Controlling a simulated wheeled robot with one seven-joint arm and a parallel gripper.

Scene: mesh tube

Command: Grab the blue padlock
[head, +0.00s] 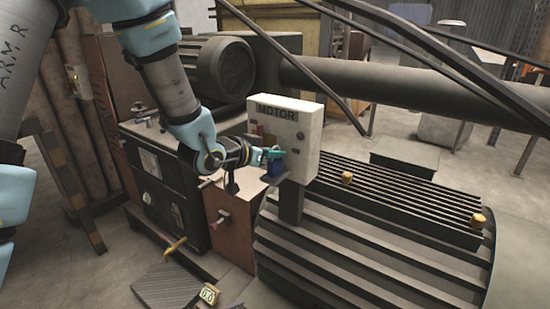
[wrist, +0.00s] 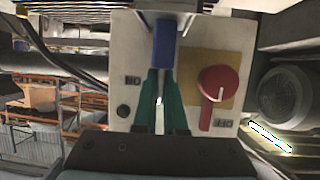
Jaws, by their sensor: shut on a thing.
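The blue padlock (head: 275,168) is at the left side of the white MOTOR box (head: 300,135) in the head view. In the wrist view the blue padlock (wrist: 164,44) is in front of the box's panel, at the tips of my gripper's green fingers. My gripper (wrist: 161,75) is shut on the padlock, with its fingers pointing at the panel. In the head view my gripper (head: 268,155) reaches the box from the left. Whether the padlock is still hooked to the box cannot be told.
A red rotary handle (wrist: 215,88) on a yellow plate is right of the fingers in the wrist view. A ribbed motor housing (head: 330,240) is under the box. A dark cabinet (head: 165,190) is at the left, and a thick pipe (head: 400,85) runs behind.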

